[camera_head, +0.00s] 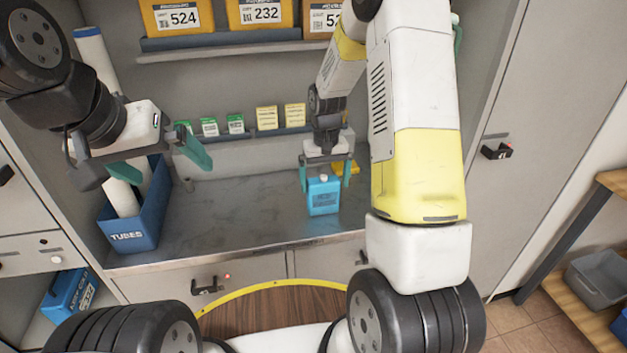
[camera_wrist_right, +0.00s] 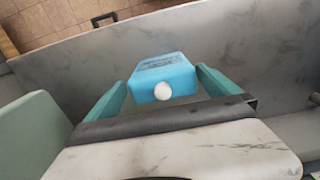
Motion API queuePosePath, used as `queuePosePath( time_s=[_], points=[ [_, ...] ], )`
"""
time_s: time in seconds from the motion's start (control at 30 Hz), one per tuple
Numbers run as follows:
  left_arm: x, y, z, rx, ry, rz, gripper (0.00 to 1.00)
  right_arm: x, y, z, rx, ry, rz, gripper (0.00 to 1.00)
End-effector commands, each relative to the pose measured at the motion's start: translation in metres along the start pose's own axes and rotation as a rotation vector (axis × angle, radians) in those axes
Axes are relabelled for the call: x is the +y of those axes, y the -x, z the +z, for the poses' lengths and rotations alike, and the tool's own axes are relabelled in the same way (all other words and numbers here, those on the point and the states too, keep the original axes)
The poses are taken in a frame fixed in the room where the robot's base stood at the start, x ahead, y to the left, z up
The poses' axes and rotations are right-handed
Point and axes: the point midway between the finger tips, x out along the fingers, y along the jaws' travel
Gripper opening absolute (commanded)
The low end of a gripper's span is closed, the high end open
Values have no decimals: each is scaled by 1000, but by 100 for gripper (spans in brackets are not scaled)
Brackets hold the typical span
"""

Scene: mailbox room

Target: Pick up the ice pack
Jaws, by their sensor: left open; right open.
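The ice pack (camera_head: 323,196) is a light-blue block with a white cap, upright on the grey counter (camera_head: 250,205). My right gripper (camera_head: 325,180) is open above it, with its teal fingers on either side of the pack's upper part. In the right wrist view the ice pack (camera_wrist_right: 163,77) lies between the two open fingers (camera_wrist_right: 165,92), with gaps visible beside it. Whether a finger touches it I cannot tell. My left gripper (camera_head: 160,175) is open and empty, over the left part of the counter near the blue tubes box.
A blue box marked TUBES (camera_head: 133,238) holds white tubes at the counter's left. Small green and yellow packs (camera_head: 267,118) line the back ledge. A yellow item (camera_head: 346,167) lies behind the ice pack. Numbered yellow boxes (camera_head: 262,14) sit on the shelf above. The counter's middle is clear.

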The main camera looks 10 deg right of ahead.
Motion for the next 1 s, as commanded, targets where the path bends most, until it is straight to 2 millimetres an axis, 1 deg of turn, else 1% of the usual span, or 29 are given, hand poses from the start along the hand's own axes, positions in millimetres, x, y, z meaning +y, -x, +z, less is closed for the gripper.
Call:
queuePosePath(
  time_s=[0.03, 0.17, 0.3, 0.4, 0.5, 0.7, 0.77, 0.8, 0.87, 1.0],
  points=[
    [0, 0, 0, 0, 0, 0, 100, 0, -7, 0, -3, 0, 0, 100],
    [0, 0, 0, 0, 0, 0, 100, -1, -22, -2, -3, 0, 0, 100],
    [0, 0, 0, 0, 0, 0, 100, -3, -44, -4, -4, 0, -1, 100],
    [0, 0, 0, 0, 0, 0, 100, -3, -55, -4, -3, -1, -1, 100],
    [0, 0, 0, 0, 0, 0, 100, -3, -60, -5, 0, -1, -1, 100],
    [0, 0, 0, 0, 0, 0, 100, -3, -60, -5, 1, -1, -1, 100],
    [0, 0, 0, 0, 0, 0, 100, -3, -60, -5, 1, -1, -1, 90],
    [0, 0, 0, 0, 0, 0, 100, -3, -60, -5, 1, 0, -1, 82],
    [0, 0, 0, 0, 0, 0, 100, -3, -60, -5, 1, 0, -1, 71],
    [0, 0, 0, 0, 0, 0, 100, -3, -60, -5, 1, 0, -1, 43]
  ],
)
